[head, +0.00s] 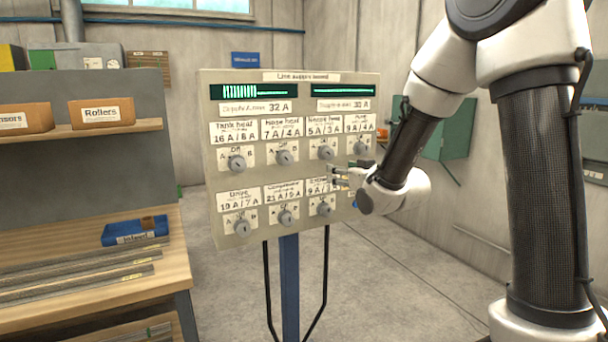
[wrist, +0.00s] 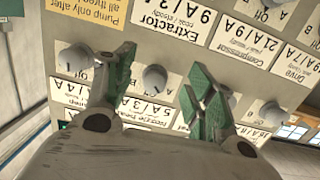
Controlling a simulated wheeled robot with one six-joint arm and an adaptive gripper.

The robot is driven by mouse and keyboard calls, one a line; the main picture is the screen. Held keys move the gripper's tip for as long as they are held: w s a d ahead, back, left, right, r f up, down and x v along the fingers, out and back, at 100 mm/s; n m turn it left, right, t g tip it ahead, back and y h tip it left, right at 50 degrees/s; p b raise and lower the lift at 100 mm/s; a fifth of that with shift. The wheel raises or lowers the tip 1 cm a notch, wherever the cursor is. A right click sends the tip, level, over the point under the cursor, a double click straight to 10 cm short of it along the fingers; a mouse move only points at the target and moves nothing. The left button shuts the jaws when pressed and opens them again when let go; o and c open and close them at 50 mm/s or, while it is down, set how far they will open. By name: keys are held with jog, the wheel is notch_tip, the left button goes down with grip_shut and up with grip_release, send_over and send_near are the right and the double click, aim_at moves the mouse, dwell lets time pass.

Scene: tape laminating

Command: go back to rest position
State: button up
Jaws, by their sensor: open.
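My gripper (head: 338,175) is in front of the right half of a beige switch panel (head: 222,190), just below the third upper-row knob (head: 326,153) in the head view. In the wrist view, where the panel appears upside down, the green-padded fingers of my gripper (wrist: 165,85) are spread wide and hold nothing. A round grey knob (wrist: 154,78) shows between them, by the 5 A/3 A label. I cannot tell how far the fingertips are from the panel. My gripper and wrist hide part of the panel's lower right.
The panel stands on a blue post (head: 290,280). A wooden workbench (head: 170,250) at left holds a blue tray (head: 125,238) and metal strips. A shelf above has a Rollers bin (head: 102,112). A green wall cabinet (head: 455,125) is behind my arm. Floor right of the post is clear.

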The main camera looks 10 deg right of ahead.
jog(key=s+d+f+g+h, duration=0.2)
jog(key=s+f+g, duration=0.25)
jog(key=f, duration=0.45)
jog(key=s+d+f+m+g+h, duration=0.1)
jog(key=s+d+g, duration=0.1)
jog(key=s, duration=0.2)
jog(key=s+d+f+g+h, duration=0.1)
jog(key=s+d+f+g, duration=0.1)
jog(key=s+g, duration=0.15)
jog(key=s+d+r, duration=0.2)
jog(key=s+r, duration=0.2)
jog(key=s, duration=0.4)
jog(key=s+d+r+m+g, duration=0.1)
jog(key=s+d+r, duration=0.1)
jog(key=s, duration=0.7)
jog(key=s+d+r+m, duration=0.1)
jog(key=s+d+r, duration=0.1)
jog(key=s+r, duration=0.3)
jog(key=s, duration=0.3)
jog(key=shift+s+d+r+g+h, duration=0.2)
jog(key=shift+d+r+g+h, duration=0.1)
jog(key=shift+r, duration=0.05)
